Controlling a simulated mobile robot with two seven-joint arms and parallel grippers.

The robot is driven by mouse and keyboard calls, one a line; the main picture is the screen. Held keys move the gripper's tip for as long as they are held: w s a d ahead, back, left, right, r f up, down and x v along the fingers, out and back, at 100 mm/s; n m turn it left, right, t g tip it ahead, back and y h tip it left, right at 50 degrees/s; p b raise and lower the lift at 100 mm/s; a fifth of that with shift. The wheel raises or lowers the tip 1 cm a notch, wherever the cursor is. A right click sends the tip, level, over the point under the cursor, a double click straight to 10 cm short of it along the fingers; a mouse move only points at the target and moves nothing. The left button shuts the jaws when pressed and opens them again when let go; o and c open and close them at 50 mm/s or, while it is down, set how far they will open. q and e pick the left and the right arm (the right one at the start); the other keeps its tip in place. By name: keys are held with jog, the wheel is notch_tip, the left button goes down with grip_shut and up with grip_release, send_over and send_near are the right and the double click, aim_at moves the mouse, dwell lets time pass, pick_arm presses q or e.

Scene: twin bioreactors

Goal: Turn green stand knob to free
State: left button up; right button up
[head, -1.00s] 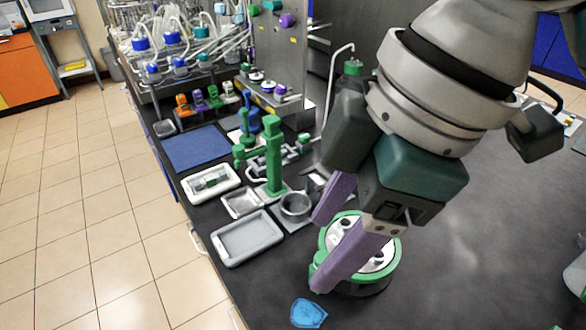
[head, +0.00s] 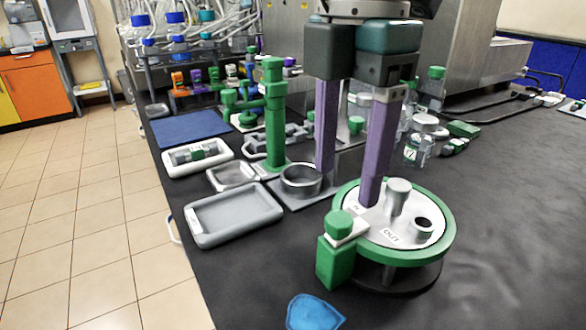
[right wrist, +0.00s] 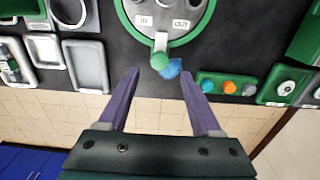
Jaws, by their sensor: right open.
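A green stand (head: 275,125) rises as an upright post on the bench, with a side arm and a small green knob (head: 229,97) at its left. I cannot read the knob's setting. A round green-rimmed device (head: 440,240) with a pale top marked OUT stands nearer; a green cap (head: 339,222) sits on its front block. It shows in the right wrist view (right wrist: 202,22), marked IN and OUT. My right gripper (head: 347,187) points down with purple fingers apart and empty, behind the cap and right of the stand. Its open fingers (right wrist: 159,72) flank the cap in the wrist view.
A grey tray (head: 235,240), a metal ring holder (head: 301,193) and a white tray (head: 168,170) lie near the stand. A blue piece (head: 314,314) lies at the front. Bottles (head: 418,150) stand behind right. The bench's right front is clear.

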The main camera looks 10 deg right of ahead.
aim_at(340, 218)
notch_tip(340, 218, down, 5)
jog(key=shift+f, duration=0.15)
grip_shut()
dwell(0.6)
